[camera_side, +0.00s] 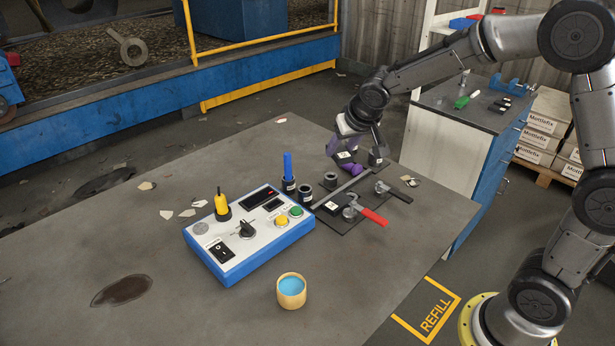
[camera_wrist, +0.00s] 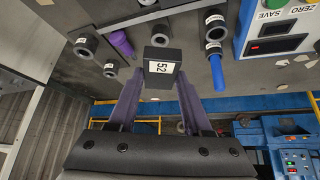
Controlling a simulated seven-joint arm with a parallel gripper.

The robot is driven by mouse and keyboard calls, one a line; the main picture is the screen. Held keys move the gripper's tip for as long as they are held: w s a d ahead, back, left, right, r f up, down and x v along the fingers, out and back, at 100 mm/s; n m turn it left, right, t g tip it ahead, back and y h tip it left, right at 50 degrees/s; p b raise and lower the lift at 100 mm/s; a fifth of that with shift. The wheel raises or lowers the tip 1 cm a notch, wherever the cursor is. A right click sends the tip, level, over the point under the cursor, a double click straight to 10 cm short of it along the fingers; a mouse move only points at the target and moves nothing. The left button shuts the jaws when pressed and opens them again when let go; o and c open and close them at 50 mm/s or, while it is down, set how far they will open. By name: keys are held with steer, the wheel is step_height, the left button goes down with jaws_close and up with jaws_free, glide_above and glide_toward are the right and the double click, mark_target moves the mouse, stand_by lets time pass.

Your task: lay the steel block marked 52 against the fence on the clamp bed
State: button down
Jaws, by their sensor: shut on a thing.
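The steel block marked 52 (camera_wrist: 160,67) is a dark block with a white label, seen upright between my purple fingertips in the wrist view. My gripper (camera_side: 347,154) is shut on it, and the block (camera_side: 343,157) hangs above the far side of the table in the side view. The clamp bed (camera_side: 325,224) is a dark plate to the right of the control box. The fence (camera_side: 349,186) is a pale grey bar running across the bed. The held block appears above and beyond the fence, apart from it.
A blue-topped tool (camera_side: 288,167) stands in a holder left of my gripper. The control box (camera_side: 247,234) lies left of the bed. An orange cup (camera_side: 291,291) stands in front.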

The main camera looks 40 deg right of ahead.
glide_toward(309, 173)
steer(key=w, duration=0.1)
steer(key=w+d+f, duration=0.1)
steer(key=w, duration=0.1)
steer(key=shift+d+f, duration=0.15)
steer(key=shift+w+f, duration=0.1)
steer(key=shift+f, duration=1.55)
steer(key=shift+f, duration=0.1)
steer(key=shift+c, duration=1.7)
jaws_free()
steer(key=shift+f, duration=0.15)
